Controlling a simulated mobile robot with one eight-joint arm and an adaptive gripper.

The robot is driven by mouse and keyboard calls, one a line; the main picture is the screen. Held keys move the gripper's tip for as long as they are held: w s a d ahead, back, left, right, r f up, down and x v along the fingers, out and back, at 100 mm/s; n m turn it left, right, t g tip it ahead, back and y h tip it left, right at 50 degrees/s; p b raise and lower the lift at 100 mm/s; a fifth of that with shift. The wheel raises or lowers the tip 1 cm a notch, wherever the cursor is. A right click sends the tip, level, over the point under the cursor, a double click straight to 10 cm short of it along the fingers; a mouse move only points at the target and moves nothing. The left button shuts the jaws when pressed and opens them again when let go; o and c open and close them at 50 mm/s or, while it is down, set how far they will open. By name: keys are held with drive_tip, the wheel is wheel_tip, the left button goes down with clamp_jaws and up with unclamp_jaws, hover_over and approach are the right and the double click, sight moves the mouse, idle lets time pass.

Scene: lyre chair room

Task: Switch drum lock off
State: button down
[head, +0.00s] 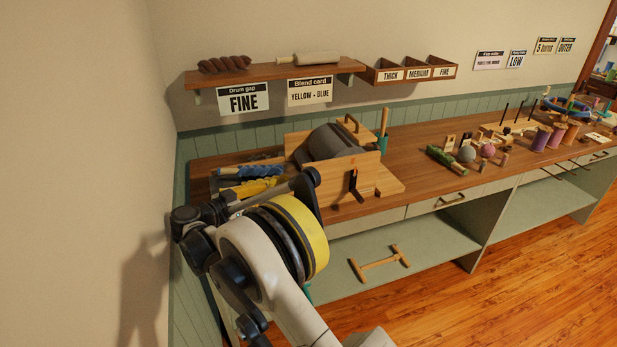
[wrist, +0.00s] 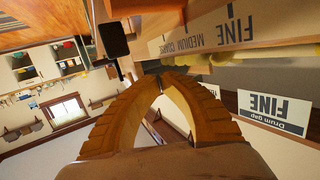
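The drum carder (head: 335,142) stands on the bench, with a grey drum between wooden side panels. A dark lever (head: 353,182) sits on its near side panel; I cannot tell its lock setting. In the wrist view, which is upside down, a wooden board (wrist: 205,32) reads FINE, MEDIUM and COARSE. A black knob (wrist: 112,40) is beside its COARSE end. My gripper (wrist: 158,82) has its two ribbed orange fingers curving together at the tips, just below the board in the picture. Nothing shows between them. In the head view the fingertips are hidden or unclear.
The Drum gap sign (head: 243,98) reads FINE. The Blend card (head: 310,92) hangs beside it below a shelf (head: 275,74). Blue and yellow fibre (head: 250,180) lies left of the carder. Balls and spools stand farther right. A wooden T-handled piece (head: 380,263) lies on the lower shelf.

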sight(304, 175)
drive_tip(key=shift+r, duration=0.1)
drive_tip(key=w+d+r+p, duration=0.2)
drive_tip(key=d, duration=0.6)
drive_tip(key=shift+w, duration=0.35)
drive_tip(key=shift+d+r, duration=0.1)
drive_tip(key=shift+r, duration=0.05)
idle(1.3)
drive_tip(key=shift+w+d, duration=0.15)
drive_tip(key=shift+d, duration=0.2)
drive_tip(key=shift+w+d+r, duration=0.25)
drive_tip(key=shift+d, duration=0.45)
drive_tip(key=shift+w+d+r, duration=0.2)
drive_tip(key=shift+d, duration=0.45)
drive_tip(key=shift+w+d+r, duration=0.25)
drive_tip(key=shift+d, duration=0.45)
idle(2.1)
drive_tip(key=shift+a, duration=0.1)
drive_tip(key=shift+s+a+f+b, duration=0.15)
drive_tip(key=shift+s+a+b, duration=0.05)
drive_tip(key=shift+s+a, duration=0.2)
drive_tip(key=shift+s+a+f+b, duration=0.15)
drive_tip(key=shift+s+a, duration=0.15)
drive_tip(key=shift+a, duration=0.2)
drive_tip(key=shift+s+a+f, duration=0.15)
drive_tip(key=shift+a, duration=0.3)
drive_tip(key=shift+s+a+f, duration=0.1)
drive_tip(key=shift+a, duration=0.35)
